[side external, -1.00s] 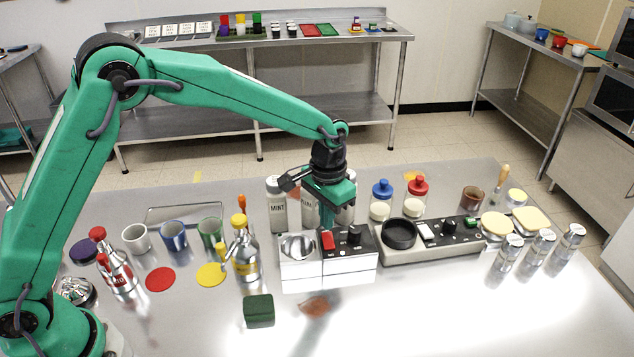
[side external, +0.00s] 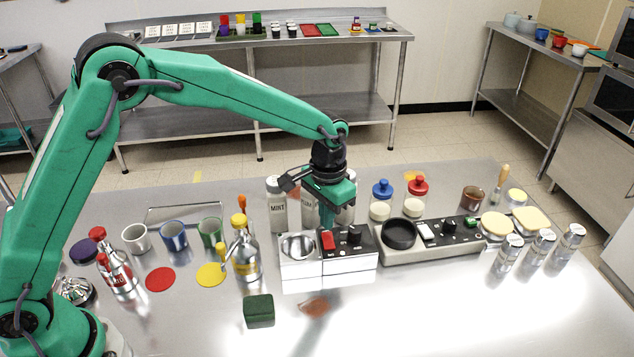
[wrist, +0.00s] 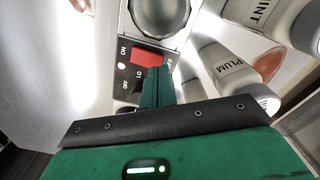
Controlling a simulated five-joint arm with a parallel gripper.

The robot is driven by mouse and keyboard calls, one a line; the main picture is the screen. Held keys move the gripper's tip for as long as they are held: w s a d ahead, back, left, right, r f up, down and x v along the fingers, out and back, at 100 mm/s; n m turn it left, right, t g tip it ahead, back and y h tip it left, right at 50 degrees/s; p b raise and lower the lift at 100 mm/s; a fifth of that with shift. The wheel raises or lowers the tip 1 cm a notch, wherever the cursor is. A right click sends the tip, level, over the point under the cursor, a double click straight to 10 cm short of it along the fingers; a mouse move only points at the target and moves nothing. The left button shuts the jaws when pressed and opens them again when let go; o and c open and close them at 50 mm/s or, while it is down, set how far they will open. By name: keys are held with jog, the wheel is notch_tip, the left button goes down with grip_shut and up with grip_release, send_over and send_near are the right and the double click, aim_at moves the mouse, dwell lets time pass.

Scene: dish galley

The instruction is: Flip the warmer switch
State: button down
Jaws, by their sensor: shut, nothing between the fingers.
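The warmer (side external: 303,268) looks to be the small silver box with a round metal well in the middle of the table. A red rocker switch (side external: 327,240) sits on its dark panel, beside a black knob (side external: 354,234). In the wrist view the red switch (wrist: 147,57) lies by printed ON and OFF marks, close to the metal well (wrist: 160,15). My gripper (side external: 326,222) points down just above and behind the switch. In the wrist view my fingers (wrist: 157,75) are shut and empty at the switch's edge. I cannot tell whether they touch it.
Shaker bottles, one marked MINT (side external: 277,205), stand close behind the warmer. A second unit (side external: 440,245) with a black ring, switches and a knob adjoins it on the right. A yellow-capped bottle (side external: 246,255) stands left, and a green block (side external: 259,311) lies in front.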

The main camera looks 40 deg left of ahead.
aim_at(324, 232)
jog(key=shift+f, duration=1)
dwell(1.2)
jog(key=shift+r, duration=3.55)
jog(key=s+a+r+n+t, duration=0.2)
jog(key=s+a+r+t, duration=0.1)
jog(key=s+a+r, duration=0.85)
jog(key=s+a+n+t, duration=0.1)
jog(key=s+a, duration=0.4)
jog(key=s, duration=1)
jog(key=shift+a+r+t, duration=0.15)
jog(key=shift+a+t, duration=0.2)
jog(key=shift+t, duration=0.45)
